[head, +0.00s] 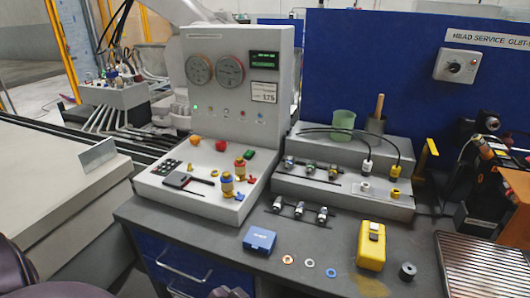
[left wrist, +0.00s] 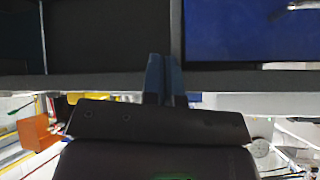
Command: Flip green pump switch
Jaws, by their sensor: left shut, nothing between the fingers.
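The grey control console (head: 240,85) stands at the back left of the workbench, with a sloped panel in front of its upright face. A small green switch-like part (head: 248,154) sits at the upper right of the sloped panel; its position is too small to tell. My left gripper (left wrist: 162,62) shows only in the left wrist view. Its two fingers are together and empty, in front of a dark surface beside a blue panel. The console's green part is not recognisable in that view. My right gripper is in neither view.
Red parts (head: 221,145) and yellow-and-blue knobs (head: 227,185) crowd the sloped panel. A stepped grey rack (head: 340,195) with cables stands to its right. A blue box (head: 259,240) and a yellow device (head: 371,246) lie on the dark bench (head: 215,235).

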